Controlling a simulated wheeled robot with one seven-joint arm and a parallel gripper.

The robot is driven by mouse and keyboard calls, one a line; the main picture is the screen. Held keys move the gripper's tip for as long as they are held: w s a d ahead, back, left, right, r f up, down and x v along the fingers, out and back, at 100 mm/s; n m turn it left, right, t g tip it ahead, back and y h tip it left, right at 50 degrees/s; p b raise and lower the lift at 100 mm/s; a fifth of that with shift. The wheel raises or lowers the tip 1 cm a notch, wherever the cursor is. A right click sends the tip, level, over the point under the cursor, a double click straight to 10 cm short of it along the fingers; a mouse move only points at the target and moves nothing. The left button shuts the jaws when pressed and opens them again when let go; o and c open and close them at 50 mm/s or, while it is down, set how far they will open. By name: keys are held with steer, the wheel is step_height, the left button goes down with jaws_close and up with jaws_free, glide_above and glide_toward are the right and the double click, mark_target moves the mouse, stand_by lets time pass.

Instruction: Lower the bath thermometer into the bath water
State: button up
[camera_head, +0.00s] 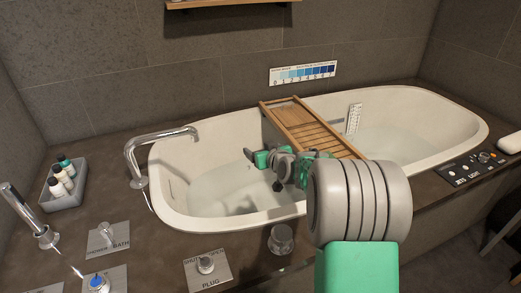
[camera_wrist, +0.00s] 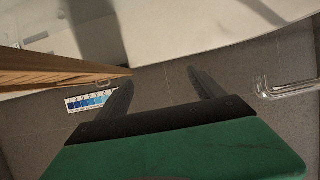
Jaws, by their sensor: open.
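The bathtub (camera_head: 300,218) holds clear water (camera_head: 225,190). A wooden caddy (camera_head: 318,133) lies across it. A white upright strip with small marks (camera_head: 353,119) stands at the tub's far wall, right of the caddy. I cannot tell whether it is the bath thermometer or a fixed scale; I make out no other thermometer. My gripper (camera_wrist: 163,86) is open, with nothing between its fingers in the wrist view. In the head view, its green end (camera_head: 261,158) is over the tub's left part, just left of the caddy; my arm hides part of the tub and caddy.
A chrome spout (camera_head: 160,139) reaches over the tub's left end. A blue colour chart (camera_head: 303,73) is on the back wall. A grey tray (camera_head: 66,193) of small bottles, several control knobs and a clear jar-like object (camera_head: 281,240) occupy the ledge. A panel (camera_head: 477,169) sits right.

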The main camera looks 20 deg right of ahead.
steer(key=p+v, duration=0.2)
steer(key=v, duration=0.5)
steer(key=shift+s, duration=0.35)
steer(key=shift+r, duration=0.15)
stand_by(0.6)
